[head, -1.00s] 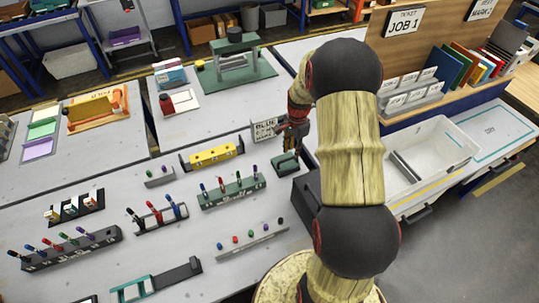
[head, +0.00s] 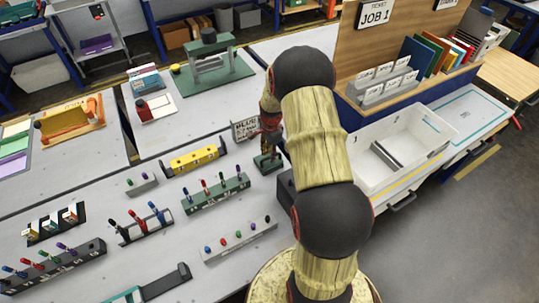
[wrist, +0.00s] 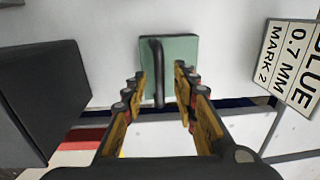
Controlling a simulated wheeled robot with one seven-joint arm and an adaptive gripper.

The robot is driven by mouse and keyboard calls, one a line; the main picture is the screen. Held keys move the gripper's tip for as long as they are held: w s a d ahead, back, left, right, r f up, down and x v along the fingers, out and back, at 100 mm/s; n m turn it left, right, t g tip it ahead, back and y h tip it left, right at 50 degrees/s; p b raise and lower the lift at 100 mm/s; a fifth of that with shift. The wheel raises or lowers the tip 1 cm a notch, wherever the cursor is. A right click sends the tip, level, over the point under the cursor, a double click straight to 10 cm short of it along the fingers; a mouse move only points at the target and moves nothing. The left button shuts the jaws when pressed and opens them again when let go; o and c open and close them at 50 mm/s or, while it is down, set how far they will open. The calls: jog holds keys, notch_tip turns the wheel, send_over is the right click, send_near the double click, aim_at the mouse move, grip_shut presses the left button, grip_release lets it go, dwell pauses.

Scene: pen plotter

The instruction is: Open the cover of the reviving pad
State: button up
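The reviving pad appears to be the small green block (wrist: 183,50) in the upper middle of the wrist view. A dark bar-like handle (wrist: 157,75) stands out from it toward the camera. In the head view the pad (head: 266,167) sits at the right end of the bench, partly covered by my arm. My gripper (wrist: 161,74) is open, with its two yellow-and-black fingers on either side of the handle. Nothing is clearly gripped. In the head view my gripper (head: 269,148) is right above the pad. Whether the fingers touch the handle, I cannot tell.
A "BLUE 0.7 MM MARK 2" sign (wrist: 292,62) stands close on the right in the wrist view. A dark box (wrist: 40,95) is close on the left. A yellow rack (head: 195,158) and a green pen rack (head: 214,194) stand left of the pad.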

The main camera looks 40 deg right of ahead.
jog(key=shift+f, duration=0.1)
jog(key=shift+c, duration=1)
grip_shut()
